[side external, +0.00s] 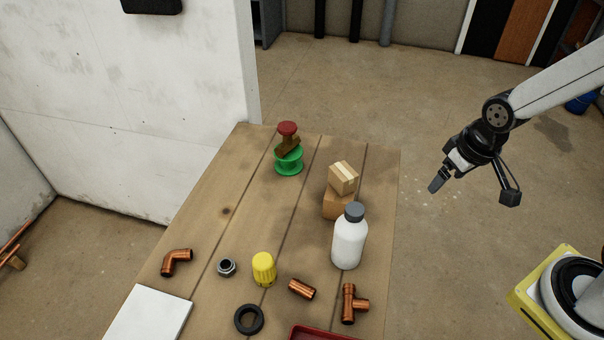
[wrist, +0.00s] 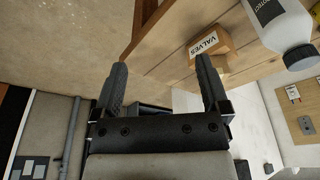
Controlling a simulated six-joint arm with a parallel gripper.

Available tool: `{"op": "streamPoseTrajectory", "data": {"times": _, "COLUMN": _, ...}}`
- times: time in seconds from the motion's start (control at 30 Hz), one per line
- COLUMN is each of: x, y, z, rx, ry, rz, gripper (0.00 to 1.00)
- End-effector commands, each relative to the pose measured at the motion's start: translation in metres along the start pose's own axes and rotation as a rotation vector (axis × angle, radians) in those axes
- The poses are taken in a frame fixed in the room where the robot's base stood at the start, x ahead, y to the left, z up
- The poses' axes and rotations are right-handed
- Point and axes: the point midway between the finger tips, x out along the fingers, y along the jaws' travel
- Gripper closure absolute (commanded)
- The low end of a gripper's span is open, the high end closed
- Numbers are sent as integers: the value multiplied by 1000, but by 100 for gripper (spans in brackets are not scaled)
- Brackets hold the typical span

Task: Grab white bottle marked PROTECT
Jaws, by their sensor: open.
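The white bottle (side external: 349,242) with a dark grey cap stands upright on the wooden table, near its right edge in the side view. In the wrist view the bottle (wrist: 278,30) is at the top right, partly cut off, with a dark label whose lettering is only partly legible. My gripper (side external: 436,186) is to the right of the table in the side view, apart from the bottle. In the wrist view the two fingers of my gripper (wrist: 160,75) are spread, with nothing between them.
Cardboard boxes (side external: 340,205) stand just behind the bottle; one reads VALVES (wrist: 209,46). A green spool (side external: 289,162) with a red-handled valve is farther back. Copper fittings, a yellow cap (side external: 264,268), a black ring (side external: 249,319) and a red tray (side external: 322,333) lie in front.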

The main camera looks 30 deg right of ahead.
Motion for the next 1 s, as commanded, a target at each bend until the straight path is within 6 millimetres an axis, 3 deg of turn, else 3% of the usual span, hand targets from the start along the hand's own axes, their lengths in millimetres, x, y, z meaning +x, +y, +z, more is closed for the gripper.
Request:
{"op": "streamPoseTrajectory", "data": {"times": 0.17, "x": 0, "y": -3, "z": -2, "rx": -30, "ry": -3, "rz": -3, "gripper": 5}}
{"op": "streamPoseTrajectory", "data": {"times": 0.37, "x": -1, "y": -15, "z": -11, "rx": -184, "ry": -21, "rz": -20, "gripper": 5}}
{"op": "streamPoseTrajectory", "data": {"times": 1.0, "x": -13, "y": -111, "z": -51, "rx": -1189, "ry": -83, "rz": -196, "gripper": 5}}
